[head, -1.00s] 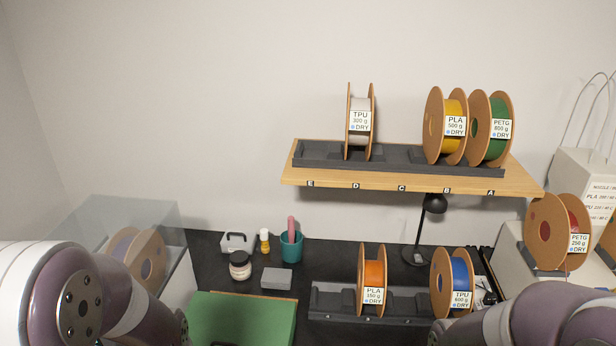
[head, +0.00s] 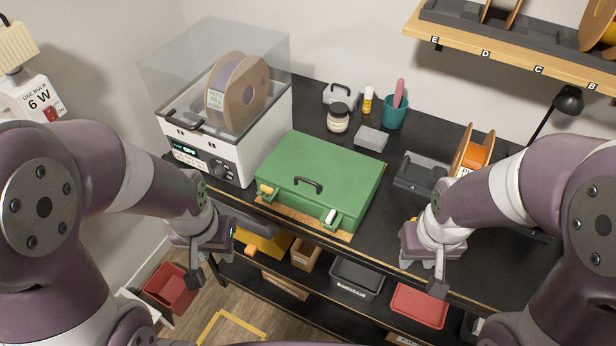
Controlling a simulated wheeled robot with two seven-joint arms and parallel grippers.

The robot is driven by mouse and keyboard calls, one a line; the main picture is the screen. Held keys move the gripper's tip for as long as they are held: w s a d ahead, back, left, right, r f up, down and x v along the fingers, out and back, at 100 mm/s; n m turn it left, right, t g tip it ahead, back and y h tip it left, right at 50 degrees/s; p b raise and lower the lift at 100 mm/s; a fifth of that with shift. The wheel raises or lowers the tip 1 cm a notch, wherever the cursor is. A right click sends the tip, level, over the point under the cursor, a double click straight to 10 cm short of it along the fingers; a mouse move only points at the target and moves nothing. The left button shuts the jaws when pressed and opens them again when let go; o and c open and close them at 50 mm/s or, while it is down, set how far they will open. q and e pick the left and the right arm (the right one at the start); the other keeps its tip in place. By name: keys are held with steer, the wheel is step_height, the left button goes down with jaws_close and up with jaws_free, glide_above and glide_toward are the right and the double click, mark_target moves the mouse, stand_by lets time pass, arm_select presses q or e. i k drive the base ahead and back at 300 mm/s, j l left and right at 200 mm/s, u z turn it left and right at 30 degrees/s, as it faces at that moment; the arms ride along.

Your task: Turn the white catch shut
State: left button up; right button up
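A green case (head: 318,172) with a dark handle lies lid down on the black table. On its front edge are two catches: the white catch (head: 331,216) toward the right and a yellow catch (head: 266,189) toward the left. The white catch is small here; I cannot tell how far it is turned. My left gripper (head: 205,272) hangs in front of the table, left of the case and apart from it. My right gripper (head: 436,282) hangs near the table's front edge, right of the case and apart from the white catch. The finger gaps of both are unclear.
A white dryer box (head: 222,168) with a spool inside stands left of the case. A grey block (head: 370,139), a jar (head: 338,118) and a teal cup (head: 395,113) stand behind it. A dark spool rack (head: 420,173) is to the right. Bins (head: 357,278) sit below.

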mark_target(329, 221)
steer(key=j+z, duration=0.3)
steer(key=z, duration=0.15)
steer(key=k+j+z, duration=0.15)
steer(key=z, duration=0.3)
steer(key=k+j+z, duration=0.15)
steer(key=j+z, duration=0.3)
steer(key=l, duration=0.05)
